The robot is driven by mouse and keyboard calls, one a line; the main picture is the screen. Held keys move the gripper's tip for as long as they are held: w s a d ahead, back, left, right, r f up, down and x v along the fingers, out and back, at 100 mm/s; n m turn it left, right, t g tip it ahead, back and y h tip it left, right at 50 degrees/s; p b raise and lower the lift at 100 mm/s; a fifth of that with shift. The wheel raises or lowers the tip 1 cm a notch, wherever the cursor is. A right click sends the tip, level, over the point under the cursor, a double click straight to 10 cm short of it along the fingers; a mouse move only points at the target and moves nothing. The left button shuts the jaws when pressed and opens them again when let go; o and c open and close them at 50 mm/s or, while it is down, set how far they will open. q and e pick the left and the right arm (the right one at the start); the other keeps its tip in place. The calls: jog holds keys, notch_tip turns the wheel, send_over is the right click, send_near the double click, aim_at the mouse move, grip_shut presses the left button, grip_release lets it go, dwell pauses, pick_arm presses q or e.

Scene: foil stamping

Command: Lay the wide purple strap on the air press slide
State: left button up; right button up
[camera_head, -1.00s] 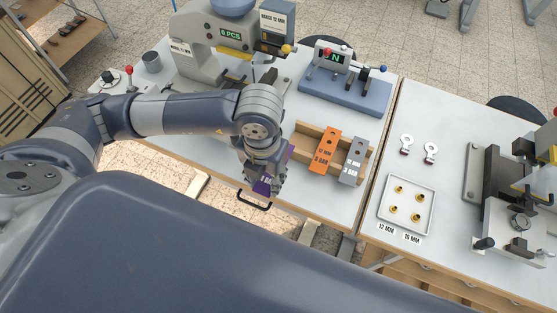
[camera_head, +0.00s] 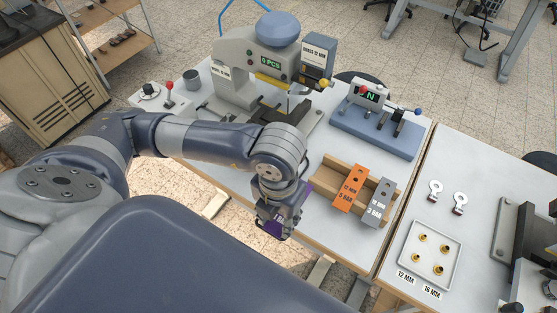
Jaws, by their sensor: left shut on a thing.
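The purple strap (camera_head: 270,227) is in my left gripper (camera_head: 276,222), which is shut on it at the table's front edge. Only part of the strap shows; the fingers hide the rest, so its width is hard to judge. The grey air press (camera_head: 236,82) with a blue domed top stands behind my left arm, up and left of the gripper. A dark plate (camera_head: 298,113) at the foot of the press looks like its slide; my wrist partly covers this area. The strap is apart from the press. My right gripper is not in view.
A wooden holder (camera_head: 325,170) with an orange block (camera_head: 350,188) and a grey block (camera_head: 380,202) stands right of the gripper. Behind it is a blue-based device (camera_head: 376,130). A white tray (camera_head: 430,254) with brass pieces lies on the right table. A control box (camera_head: 158,97) stands left of the press.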

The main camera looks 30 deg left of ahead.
pick_arm(q)
jog(key=shift+r+p, duration=0.5)
jog(key=shift+r, duration=0.65)
jog(key=shift+r+p, duration=0.8)
jog(key=shift+r, duration=0.7)
